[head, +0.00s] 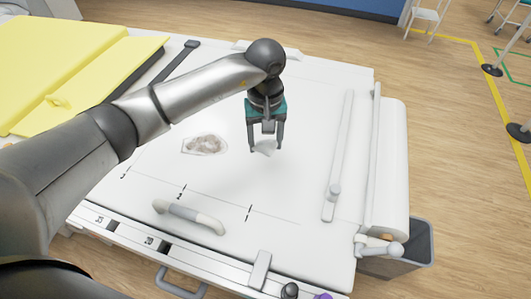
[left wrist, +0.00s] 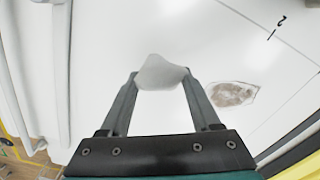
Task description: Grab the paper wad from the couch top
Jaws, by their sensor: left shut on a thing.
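A white paper wad (head: 265,148) is held between the fingers of my left gripper (head: 265,147), over the white couch top (head: 300,180). In the left wrist view the wad (left wrist: 161,73) sits between the two fingertips of the gripper (left wrist: 163,80), which are shut on it. The wad appears raised above the surface; its exact height is hard to tell. My right gripper is not in view.
A beige-grey handle-shaped object (head: 188,215) lies near the front edge. A white roll (head: 388,170) runs along the right side, above a grey bin (head: 415,270). Yellow pads (head: 60,60) cover the left end.

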